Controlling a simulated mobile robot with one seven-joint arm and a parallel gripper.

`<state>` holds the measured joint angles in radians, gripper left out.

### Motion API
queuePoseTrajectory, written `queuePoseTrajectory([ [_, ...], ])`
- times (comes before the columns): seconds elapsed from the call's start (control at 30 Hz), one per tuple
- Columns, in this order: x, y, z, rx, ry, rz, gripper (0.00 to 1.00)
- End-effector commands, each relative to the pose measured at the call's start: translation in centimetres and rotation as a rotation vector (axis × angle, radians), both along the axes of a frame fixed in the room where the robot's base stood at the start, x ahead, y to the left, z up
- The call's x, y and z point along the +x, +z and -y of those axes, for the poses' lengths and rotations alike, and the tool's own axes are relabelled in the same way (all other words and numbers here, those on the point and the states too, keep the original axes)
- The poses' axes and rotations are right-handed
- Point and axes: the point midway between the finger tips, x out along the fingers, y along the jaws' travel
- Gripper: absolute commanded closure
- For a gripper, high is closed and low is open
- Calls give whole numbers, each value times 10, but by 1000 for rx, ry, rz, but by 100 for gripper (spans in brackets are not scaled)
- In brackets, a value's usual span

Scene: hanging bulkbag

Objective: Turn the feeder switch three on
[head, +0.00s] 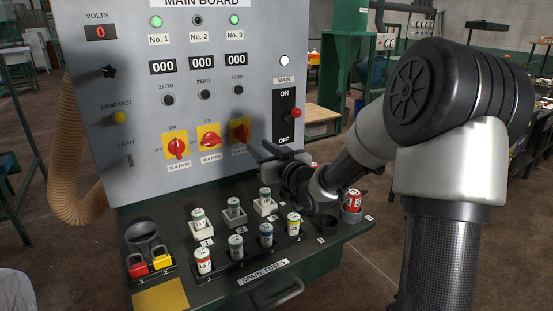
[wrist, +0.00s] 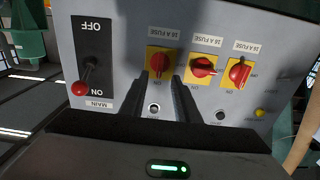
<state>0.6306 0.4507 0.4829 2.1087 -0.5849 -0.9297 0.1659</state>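Feeder switch three (head: 240,130) is the rightmost red rotary knob on a yellow plate on the grey main board. It also shows in the wrist view (wrist: 159,62), which is upside down. Its handle looks upright, toward the ON mark. The green No. 3 lamp (head: 234,20) above it is lit. My gripper (head: 268,155) is in front of the board, below and right of the switch. In the wrist view its dark fingers (wrist: 160,95) point toward the switch, look apart and hold nothing. I see no clear contact with the knob.
Feeder switch two (head: 209,138) has a horizontal handle and its lamp (head: 197,20) is dark. Switch one (head: 177,147) looks upright, its lamp (head: 156,21) lit. The main lever (head: 296,112) sticks out on the right. Fuses (head: 235,245) stand on the shelf below.

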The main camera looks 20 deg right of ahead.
Motion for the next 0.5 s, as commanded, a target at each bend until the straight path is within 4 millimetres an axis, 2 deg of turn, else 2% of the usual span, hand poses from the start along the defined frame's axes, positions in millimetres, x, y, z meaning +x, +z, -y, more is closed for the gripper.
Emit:
queuePoseTrajectory([
  [0.03,-13,1,5,-2,-3,-1,71],
  [0.2,-50,1,15,-2,-2,-1,71],
  [0.33,-71,0,21,-2,-1,-1,71],
  [0.5,-85,0,25,0,-1,-1,71],
])
